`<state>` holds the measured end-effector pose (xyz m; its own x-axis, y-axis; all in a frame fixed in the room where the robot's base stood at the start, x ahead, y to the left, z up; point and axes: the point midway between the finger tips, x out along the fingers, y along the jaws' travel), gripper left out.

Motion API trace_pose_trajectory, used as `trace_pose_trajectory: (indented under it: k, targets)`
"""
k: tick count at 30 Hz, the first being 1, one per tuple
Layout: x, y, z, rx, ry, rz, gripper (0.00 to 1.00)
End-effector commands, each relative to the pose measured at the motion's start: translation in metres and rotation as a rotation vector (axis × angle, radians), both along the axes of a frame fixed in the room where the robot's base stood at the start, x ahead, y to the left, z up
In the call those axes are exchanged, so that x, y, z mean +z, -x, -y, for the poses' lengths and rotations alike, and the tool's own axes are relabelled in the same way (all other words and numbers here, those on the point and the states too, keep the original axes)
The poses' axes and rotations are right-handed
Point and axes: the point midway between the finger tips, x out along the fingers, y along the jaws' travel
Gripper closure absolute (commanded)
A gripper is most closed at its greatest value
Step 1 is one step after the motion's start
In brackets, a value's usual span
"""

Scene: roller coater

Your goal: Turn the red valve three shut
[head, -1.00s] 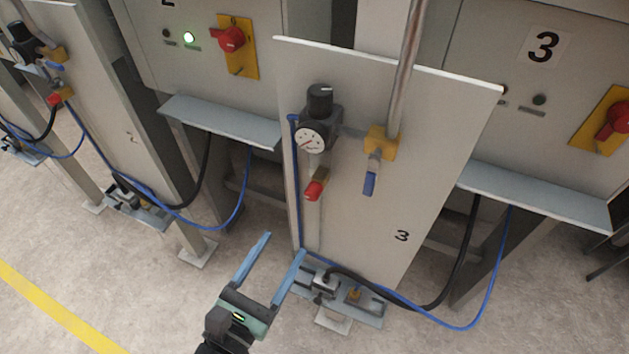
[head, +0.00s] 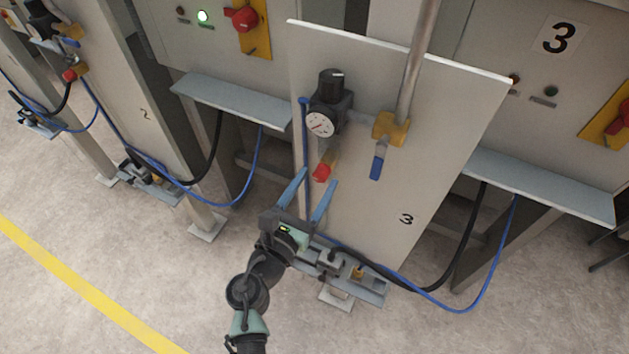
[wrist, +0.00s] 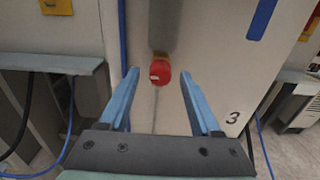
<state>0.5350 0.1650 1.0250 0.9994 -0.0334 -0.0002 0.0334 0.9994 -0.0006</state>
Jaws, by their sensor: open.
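The red valve (head: 322,172) is a small red knob below the round gauge (head: 320,124) on the panel marked 3 (head: 440,150). In the wrist view the red valve (wrist: 160,73) shows in the middle, ahead of and between my blue fingertips. My gripper (head: 318,178) is open and empty, its fingers pointing up at the valve from below. It also shows in the wrist view (wrist: 159,72), with a finger to either side. I cannot tell from these views whether the fingertips reach past the knob.
A blue-handled valve (head: 376,167) hangs from a yellow fitting (head: 390,127) to the right of the red valve. A blue hose (head: 306,150) runs down the panel's left edge. Open floor lies to the left.

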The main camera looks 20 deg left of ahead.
Motion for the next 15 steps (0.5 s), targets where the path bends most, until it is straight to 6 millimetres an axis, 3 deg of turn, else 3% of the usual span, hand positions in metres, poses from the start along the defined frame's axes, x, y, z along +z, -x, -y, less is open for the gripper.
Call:
trace_pose_trajectory:
  k: [8, 15]
  targets:
    - [-0.0003, -0.0018, 0.0004, -0.001, 0.000, 0.000, 0.36]
    - [-0.0002, -0.0016, 0.0004, -0.001, 0.000, 0.000, 0.75]
